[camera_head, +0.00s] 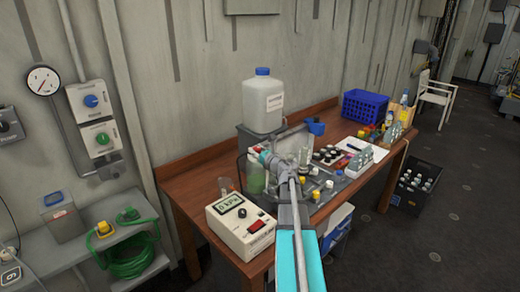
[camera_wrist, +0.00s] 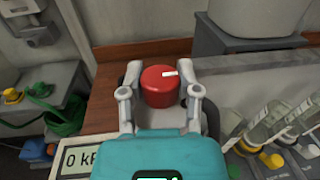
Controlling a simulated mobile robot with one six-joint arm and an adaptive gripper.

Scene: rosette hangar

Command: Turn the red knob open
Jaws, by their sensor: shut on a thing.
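The red knob (camera_wrist: 156,88) shows in the wrist view, round, with a white mark on its top pointing to the right. My gripper (camera_wrist: 161,78) has one finger on each side of the knob and is shut on it. In the head view my gripper (camera_head: 256,154) is over the workbench, in front of the white jug. What the knob is mounted on is mostly hidden in the wrist view.
A meter box (camera_head: 240,226) reading 0 kPa stands at the workbench's (camera_head: 190,196) front left. A white jug (camera_head: 262,104) with a blue cap stands on a grey block behind. Several small bottles (camera_head: 327,154) and a blue basket (camera_head: 366,108) are to the right.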

